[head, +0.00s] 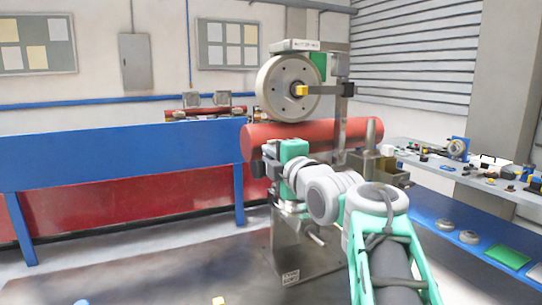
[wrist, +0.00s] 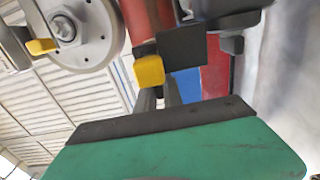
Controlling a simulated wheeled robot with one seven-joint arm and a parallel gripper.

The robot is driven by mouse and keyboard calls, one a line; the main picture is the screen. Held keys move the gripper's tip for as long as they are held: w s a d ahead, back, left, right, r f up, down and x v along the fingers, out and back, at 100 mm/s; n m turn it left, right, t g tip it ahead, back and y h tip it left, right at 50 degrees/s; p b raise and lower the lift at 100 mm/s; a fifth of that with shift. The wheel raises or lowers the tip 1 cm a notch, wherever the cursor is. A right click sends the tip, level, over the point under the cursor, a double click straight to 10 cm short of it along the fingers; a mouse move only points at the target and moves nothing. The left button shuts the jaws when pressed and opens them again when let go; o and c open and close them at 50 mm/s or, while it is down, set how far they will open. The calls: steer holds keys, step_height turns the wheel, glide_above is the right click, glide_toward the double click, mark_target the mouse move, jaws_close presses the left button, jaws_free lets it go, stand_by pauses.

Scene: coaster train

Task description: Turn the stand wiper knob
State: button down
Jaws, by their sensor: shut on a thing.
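The stand (head: 305,245) is a grey metal post with a pale wheel (head: 288,88) at its top and a red roller (head: 300,135) across it. My gripper (head: 264,160) is at the stand, just below the left part of the roller. In the wrist view a yellow knob (wrist: 149,71) shows against a dark finger pad, beside the roller's red surface. My gripper is shut on this knob, though the pads hide part of the contact. In the head view the knob is hidden by my gripper.
A second yellow block (head: 301,90) sits at the wheel's hub, with a dark arm to its right. A blue-and-red conveyor (head: 120,150) runs to the left. A workbench (head: 470,180) with several small parts stands at the right.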

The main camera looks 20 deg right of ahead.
steer(key=shift+r+g+p, duration=0.15)
steer(key=shift+g+p, duration=0.15)
steer(key=shift+p, duration=0.1)
steer(key=shift+r+g+p, duration=0.1)
steer(key=shift+g+p, duration=0.5)
steer(key=g+p, duration=0.3)
steer(key=p, duration=0.1)
steer(key=shift+r, duration=0.2)
steer(key=g+p, duration=0.5)
steer(key=p, duration=0.3)
steer(key=shift+w+g+p, duration=0.1)
steer(key=shift+g+p, duration=0.2)
steer(key=shift+p, duration=0.05)
steer(key=g+p, duration=0.2)
steer(key=p, duration=0.1)
steer(key=shift+f, duration=0.25)
steer(key=shift+f+g+p, duration=0.15)
steer(key=shift+g+p, duration=0.35)
steer(key=shift+g, duration=0.1)
steer(key=shift+f, duration=0.1)
steer(key=c, duration=1.5)
jaws_free()
